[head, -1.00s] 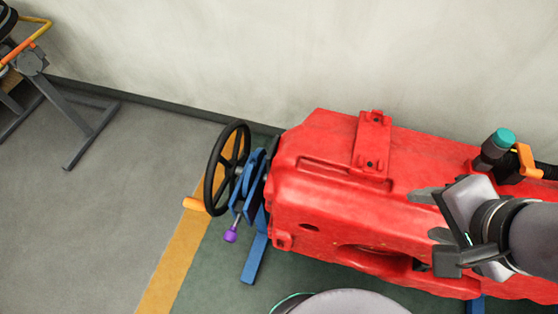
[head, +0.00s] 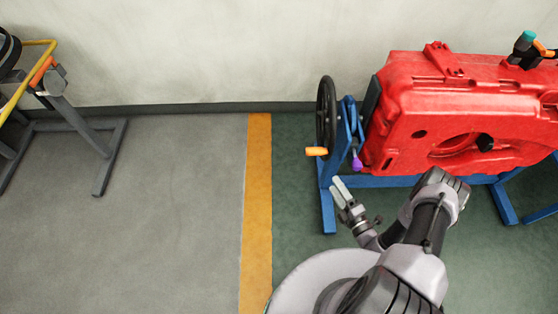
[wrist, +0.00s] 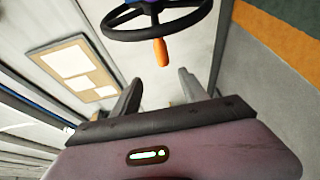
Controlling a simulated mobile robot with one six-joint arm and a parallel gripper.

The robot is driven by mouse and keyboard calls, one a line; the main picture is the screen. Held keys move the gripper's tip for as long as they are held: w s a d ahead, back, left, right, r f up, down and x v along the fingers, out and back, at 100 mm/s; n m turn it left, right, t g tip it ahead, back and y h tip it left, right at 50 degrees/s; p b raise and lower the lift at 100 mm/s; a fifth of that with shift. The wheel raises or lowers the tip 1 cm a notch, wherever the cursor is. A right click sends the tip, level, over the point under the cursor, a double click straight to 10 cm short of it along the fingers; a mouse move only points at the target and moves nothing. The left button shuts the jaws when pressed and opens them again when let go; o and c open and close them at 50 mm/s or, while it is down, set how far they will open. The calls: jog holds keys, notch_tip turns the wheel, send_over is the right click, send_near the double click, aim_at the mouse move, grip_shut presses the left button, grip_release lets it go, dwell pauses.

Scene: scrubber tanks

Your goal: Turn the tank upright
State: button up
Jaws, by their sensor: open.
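The red tank (head: 410,115) lies on its blue stand (head: 325,200) at the right of the head view. A black handwheel (head: 326,118) with an orange handle (head: 316,152) is on the stand's left end, and a purple knob (head: 357,162) hangs beside it. My gripper (head: 358,203) is open and empty, in front of and below the wheel, apart from it. In the wrist view the wheel (wrist: 157,28) and its orange handle (wrist: 161,52) are ahead, above and between the open fingers (wrist: 158,95).
A yellow floor stripe (head: 256,200) runs left of the stand. Grey floor (head: 180,200) is clear beyond it. Another stand (head: 80,125) with a yellow bar is at far left. The wall (head: 200,50) is close behind. A notice board (wrist: 75,70) shows in the wrist view.

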aim_at(315, 152)
jog(key=b+x, duration=0.1)
jog(key=x, duration=0.4)
jog(key=b+x, duration=0.2)
jog(key=x, duration=0.4)
jog(key=b+x, duration=0.1)
jog(key=x, duration=0.5)
jog(key=shift+w+d+f, duration=0.25)
jog(key=shift+d, duration=0.05)
grip_shut()
dwell(0.4)
